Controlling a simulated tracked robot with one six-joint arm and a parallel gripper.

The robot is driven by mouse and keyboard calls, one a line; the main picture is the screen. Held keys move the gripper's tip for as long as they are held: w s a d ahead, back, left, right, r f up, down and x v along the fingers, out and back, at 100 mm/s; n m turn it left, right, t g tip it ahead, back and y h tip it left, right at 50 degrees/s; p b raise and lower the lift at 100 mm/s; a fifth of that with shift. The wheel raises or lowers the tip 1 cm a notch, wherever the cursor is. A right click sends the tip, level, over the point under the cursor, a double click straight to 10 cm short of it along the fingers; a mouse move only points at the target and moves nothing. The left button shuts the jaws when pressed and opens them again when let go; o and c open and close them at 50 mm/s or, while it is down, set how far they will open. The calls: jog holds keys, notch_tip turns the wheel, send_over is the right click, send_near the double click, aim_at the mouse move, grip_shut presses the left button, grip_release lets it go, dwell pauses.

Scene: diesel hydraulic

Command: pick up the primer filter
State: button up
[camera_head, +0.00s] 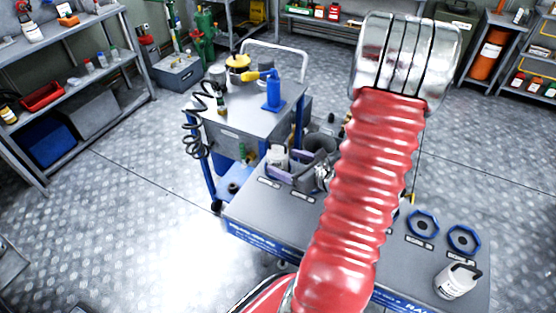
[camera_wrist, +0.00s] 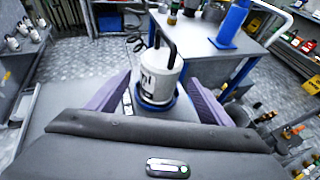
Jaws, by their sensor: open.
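A white canister with dark lettering and a black handle on top, which I take to be the primer filter (camera_wrist: 160,78), stands upright in a blue ring (camera_wrist: 155,104) in the wrist view. My gripper (camera_wrist: 157,90) is open, with one purple finger on each side of the canister. I cannot tell whether either finger touches it. In the head view, the canister (camera_head: 277,156) shows beside my gripper (camera_head: 292,163) at the grey bench's far left; my red arm hides part of that area.
Shelves line the walls; the floor at left is clear.

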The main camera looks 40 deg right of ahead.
aim_at(277, 157)
jog(key=shift+x, duration=2.55)
jog(key=shift+w+r, duration=0.1)
jog(key=shift+r, duration=0.05)
jog(key=shift+c, duration=0.3)
jog(key=c, duration=1.3)
jog(key=shift+r, duration=5)
